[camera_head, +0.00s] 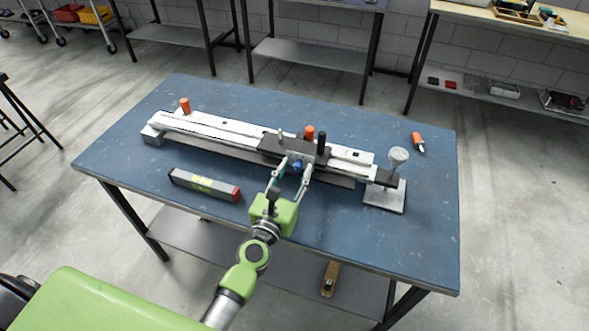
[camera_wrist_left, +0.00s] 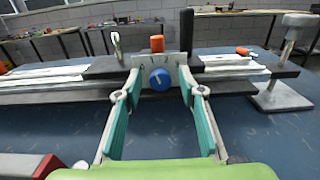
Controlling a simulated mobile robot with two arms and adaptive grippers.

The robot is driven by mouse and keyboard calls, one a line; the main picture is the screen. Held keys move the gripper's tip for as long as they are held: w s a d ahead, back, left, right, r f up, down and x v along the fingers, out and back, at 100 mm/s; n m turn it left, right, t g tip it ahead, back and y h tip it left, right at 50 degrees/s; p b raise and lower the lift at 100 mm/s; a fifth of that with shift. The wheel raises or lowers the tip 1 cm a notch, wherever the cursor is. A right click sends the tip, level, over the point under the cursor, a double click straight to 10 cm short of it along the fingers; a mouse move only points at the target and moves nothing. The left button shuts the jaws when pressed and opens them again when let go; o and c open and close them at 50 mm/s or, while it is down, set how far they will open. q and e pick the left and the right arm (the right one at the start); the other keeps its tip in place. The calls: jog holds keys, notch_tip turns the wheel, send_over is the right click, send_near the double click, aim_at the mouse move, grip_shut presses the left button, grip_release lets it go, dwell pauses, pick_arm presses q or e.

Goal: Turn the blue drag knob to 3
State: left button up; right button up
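The blue drag knob (camera_wrist_left: 160,79) sits on a white dial plate (camera_wrist_left: 150,62) with small dark marks, on the carriage of a long white rail device (camera_head: 215,127). In the head view the knob (camera_head: 297,167) shows between the fingers of my left gripper (camera_head: 293,168). My left gripper (camera_wrist_left: 160,98) is open, with its teal-lined fingers on both sides of the knob and a gap to each side. The knob's pointer setting is too small to read. My right gripper is not in view.
The device lies on a blue table (camera_head: 405,240). A grey and red box (camera_head: 204,185) lies at its front left. An orange-tipped tool (camera_head: 417,142) lies at the right. A black upright handle (camera_wrist_left: 187,32) rises just behind the knob.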

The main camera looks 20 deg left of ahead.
pick_arm(q)
jog(key=shift+c, duration=0.3)
grip_shut()
jog(key=shift+m, duration=0.3)
jog(key=m, duration=0.3)
jog(key=shift+d+m+p, duration=0.1)
jog(key=shift+m+p, duration=0.2)
jog(key=shift+m, duration=0.1)
jog(key=m, duration=0.3)
jog(key=shift+m+p, duration=0.3)
jog(key=shift+p, duration=0.1)
jog(key=m+p, duration=0.1)
jog(key=m, duration=0.2)
jog(key=shift+m, duration=0.3)
jog(key=m+p, duration=0.1)
jog(key=m, duration=0.3)
jog(key=shift+d+f, duration=0.1)
jog(key=shift+m, duration=0.3)
